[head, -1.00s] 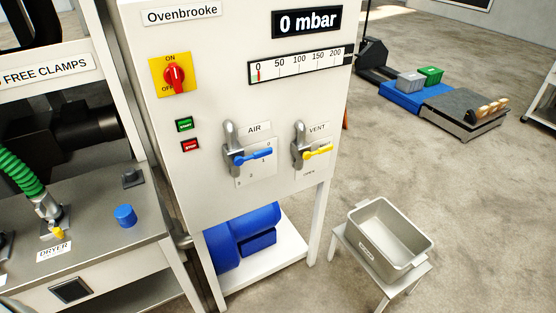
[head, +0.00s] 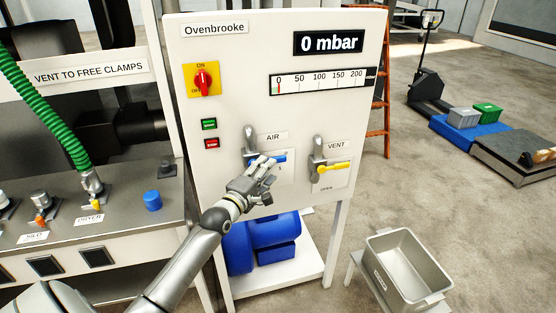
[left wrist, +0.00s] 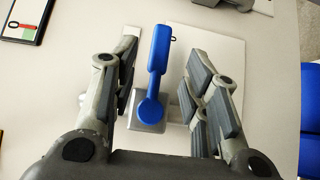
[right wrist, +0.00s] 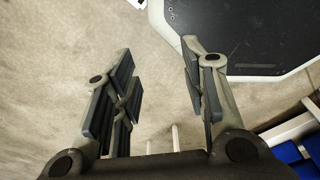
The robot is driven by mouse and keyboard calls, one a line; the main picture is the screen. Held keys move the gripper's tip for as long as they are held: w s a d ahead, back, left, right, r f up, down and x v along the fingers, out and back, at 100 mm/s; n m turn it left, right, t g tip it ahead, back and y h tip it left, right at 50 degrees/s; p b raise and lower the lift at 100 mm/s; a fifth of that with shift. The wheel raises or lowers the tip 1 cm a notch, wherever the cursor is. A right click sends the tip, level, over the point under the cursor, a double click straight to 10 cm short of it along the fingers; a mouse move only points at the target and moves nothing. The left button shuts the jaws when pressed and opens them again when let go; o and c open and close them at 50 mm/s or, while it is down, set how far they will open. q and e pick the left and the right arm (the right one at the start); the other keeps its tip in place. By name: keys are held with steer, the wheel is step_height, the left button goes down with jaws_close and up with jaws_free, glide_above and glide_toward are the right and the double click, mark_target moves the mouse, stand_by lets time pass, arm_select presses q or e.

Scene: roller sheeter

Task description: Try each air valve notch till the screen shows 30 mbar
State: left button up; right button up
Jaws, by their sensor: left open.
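The screen (head: 329,42) on the white cabinet reads 0 mbar. The dial strip (head: 318,82) below it has its red pointer at 0. The air valve's blue handle (head: 281,158) is partly hidden by my left gripper (head: 268,172) in the head view. In the left wrist view, the blue handle (left wrist: 158,55) lies between the spread fingers of my left gripper (left wrist: 166,62), with a gap on both sides. Most notch numbers are covered; a 1 shows beside the fingers. My right gripper (right wrist: 158,60) is open and empty above the floor.
The vent valve's yellow handle (head: 333,168) is close to the right of the air valve. A red knob (head: 204,82) and green (head: 209,124) and red buttons (head: 212,143) are at left. A grey bin (head: 407,265) stands on a stool to the right.

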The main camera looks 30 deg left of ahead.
mark_target(277, 159)
arm_select(q)
steer(key=w, duration=0.7)
steer(key=shift+a, duration=0.15)
arm_select(e)
steer(key=shift+d+r, duration=0.3)
steer(key=shift+d, duration=0.45)
arm_select(q)
steer(key=c, duration=0.9)
jaws_close()
arm_select(e)
steer(key=shift+a, duration=0.25)
